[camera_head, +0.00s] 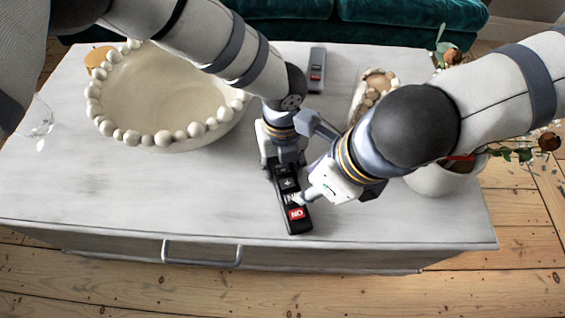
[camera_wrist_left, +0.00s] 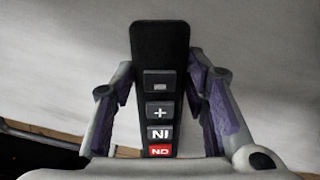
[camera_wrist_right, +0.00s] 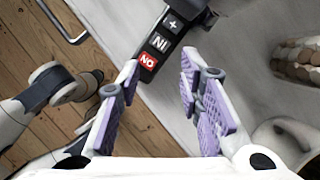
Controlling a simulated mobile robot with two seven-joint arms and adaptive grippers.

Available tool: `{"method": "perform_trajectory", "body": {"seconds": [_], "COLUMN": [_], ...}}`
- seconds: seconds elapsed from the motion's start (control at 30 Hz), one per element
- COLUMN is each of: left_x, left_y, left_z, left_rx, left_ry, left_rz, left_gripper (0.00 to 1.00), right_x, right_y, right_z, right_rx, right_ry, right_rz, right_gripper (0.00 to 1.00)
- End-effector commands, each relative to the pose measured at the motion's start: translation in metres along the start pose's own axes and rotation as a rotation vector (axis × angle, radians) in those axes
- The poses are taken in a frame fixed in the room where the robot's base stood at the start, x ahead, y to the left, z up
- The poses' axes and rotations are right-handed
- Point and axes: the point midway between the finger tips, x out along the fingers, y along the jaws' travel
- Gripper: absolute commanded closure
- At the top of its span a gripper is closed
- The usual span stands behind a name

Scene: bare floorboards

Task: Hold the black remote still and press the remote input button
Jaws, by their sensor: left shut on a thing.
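The black remote (camera_head: 296,224) lies on the white-grey table near its front edge. My right gripper (camera_head: 303,198) is just right of the white and red buttons, and hides part of the white one. Its fingers are apart with nothing between them in the right wrist view (camera_wrist_right: 160,65). I cannot tell whether a fingertip touches the remote.
A large beaded bowl (camera_head: 160,138) stands left of my left arm. A second, greyer remote (camera_head: 317,70) lies at the back. A small beaded dish (camera_head: 372,84) and a white plant pot (camera_head: 440,180) are on the right. The front left of the tabletop (camera_head: 120,190) is clear.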

Motion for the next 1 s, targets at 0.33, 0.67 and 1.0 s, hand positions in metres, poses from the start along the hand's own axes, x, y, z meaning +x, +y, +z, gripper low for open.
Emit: {"method": "perform_trajectory", "body": {"seconds": [0.33, 0.67, 1.0], "left_x": [-0.0001, -0.0001, -0.0001], "left_y": [0.0001, 0.0000, 0.0000], "left_z": [0.0000, 0.0000, 0.0001], "left_rx": [0.000, 0.000, 0.000], "left_ry": [0.000, 0.000, 0.000], "left_rz": [0.000, 0.000, 0.000], "left_gripper": [0.90, 0.90, 0.90], "right_x": [0.0000, 0.0000, 0.0000], "right_y": [0.0000, 0.0000, 0.0000], "right_z": [0.0000, 0.0000, 0.0000], "right_rx": [0.000, 0.000, 0.000], "right_ry": [0.000, 0.000, 0.000], "right_rz": [0.000, 0.000, 0.000], "right_gripper": [1.00, 1.00, 1.00]}}
